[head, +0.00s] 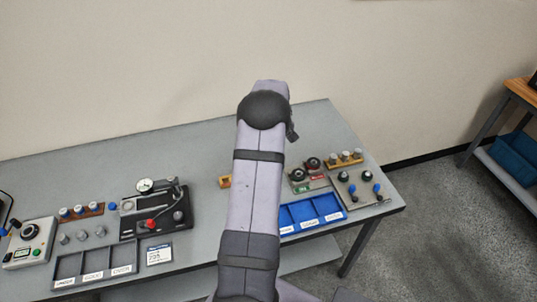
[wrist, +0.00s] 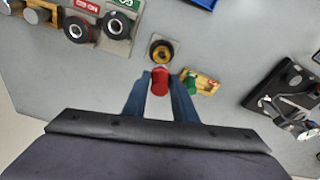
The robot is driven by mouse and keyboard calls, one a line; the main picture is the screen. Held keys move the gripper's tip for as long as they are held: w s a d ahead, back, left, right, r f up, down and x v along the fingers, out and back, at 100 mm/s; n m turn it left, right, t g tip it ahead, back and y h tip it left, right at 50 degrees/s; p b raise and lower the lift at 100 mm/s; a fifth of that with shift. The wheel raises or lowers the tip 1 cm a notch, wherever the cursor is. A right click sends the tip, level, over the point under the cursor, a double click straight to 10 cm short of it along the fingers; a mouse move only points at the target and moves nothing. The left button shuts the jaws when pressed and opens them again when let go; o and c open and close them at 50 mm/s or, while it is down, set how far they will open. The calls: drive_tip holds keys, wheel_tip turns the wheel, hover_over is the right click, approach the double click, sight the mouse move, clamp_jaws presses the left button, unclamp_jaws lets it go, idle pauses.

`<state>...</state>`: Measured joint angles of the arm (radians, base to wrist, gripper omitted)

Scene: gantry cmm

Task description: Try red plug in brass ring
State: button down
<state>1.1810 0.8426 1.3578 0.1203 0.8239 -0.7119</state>
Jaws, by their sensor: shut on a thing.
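The red plug (wrist: 160,83) is between the two blue fingers of my gripper (wrist: 160,90), which is shut on it in the wrist view. The brass ring (wrist: 161,51) sits on a small grey plate just beyond the plug's far end. The ring's dark hole shows, and a narrow gap separates plug and ring in the picture. I cannot tell how high the plug is above the table. In the head view my arm hides the gripper, the plug and the ring.
A green plug (wrist: 192,85) is at a yellow block (wrist: 208,84), close beside the right finger. Black ring gauges (wrist: 117,25) with red and green labels stand at upper left. A black dial gauge stand (wrist: 287,90) is at right. Blue trays (head: 313,213) lie right of my arm.

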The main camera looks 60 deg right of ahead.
drive_tip(key=shift+f, duration=0.2)
drive_tip(key=shift+f+b, duration=2.05)
drive_tip(key=shift+f, duration=0.85)
drive_tip(key=shift+f+b, duration=0.3)
drive_tip(key=shift+f, duration=0.15)
drive_tip(key=shift+r, duration=0.2)
idle(0.8)
drive_tip(key=shift+r+p, duration=1.7)
drive_tip(key=shift+r, duration=0.7)
